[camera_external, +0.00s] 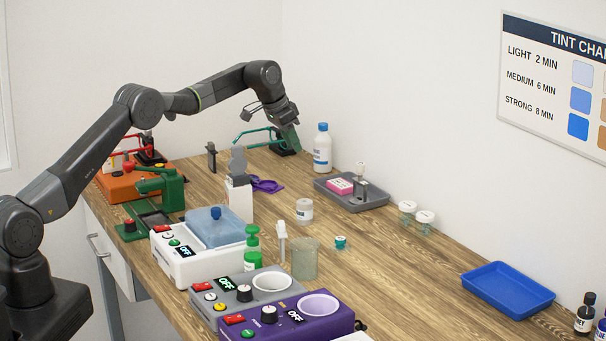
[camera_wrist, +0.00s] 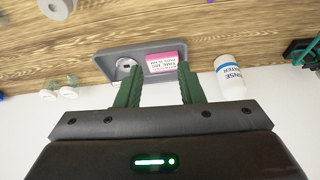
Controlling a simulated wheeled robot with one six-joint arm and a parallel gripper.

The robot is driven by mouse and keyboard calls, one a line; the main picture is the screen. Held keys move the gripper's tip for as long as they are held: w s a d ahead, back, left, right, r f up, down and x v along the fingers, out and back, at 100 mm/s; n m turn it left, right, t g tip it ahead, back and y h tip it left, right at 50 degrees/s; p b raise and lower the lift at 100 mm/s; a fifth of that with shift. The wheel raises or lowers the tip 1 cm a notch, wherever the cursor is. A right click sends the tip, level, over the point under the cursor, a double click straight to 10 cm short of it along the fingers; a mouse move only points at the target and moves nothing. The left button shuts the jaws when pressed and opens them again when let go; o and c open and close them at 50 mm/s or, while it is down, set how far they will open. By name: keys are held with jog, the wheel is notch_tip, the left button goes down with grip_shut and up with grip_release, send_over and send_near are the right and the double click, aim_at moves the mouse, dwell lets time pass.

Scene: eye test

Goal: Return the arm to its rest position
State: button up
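My arm (camera_external: 137,108) reaches out over the workbench towards its far end. My gripper (camera_external: 293,140) points down near the white bottle, above the bench. In the wrist view my gripper (camera_wrist: 160,68) has its two green fingers spread apart, with nothing held between them. Beyond the fingertips in that view lie a grey tray (camera_wrist: 105,66) and a pink-and-white box (camera_wrist: 161,63) in it.
A white bottle with a blue cap (camera_external: 322,150) stands close to the gripper. The grey tray (camera_external: 371,207) is right of it. A green stand (camera_external: 166,190), a blue-lidded white device (camera_external: 193,262) and a purple device (camera_external: 290,328) crowd the near side. A blue tray (camera_external: 508,303) lies right.

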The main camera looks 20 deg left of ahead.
jog(key=f, duration=0.7)
jog(key=w+d+f, duration=0.1)
jog(key=f, duration=0.3)
jog(key=shift+f+p, duration=0.3)
dwell(0.9)
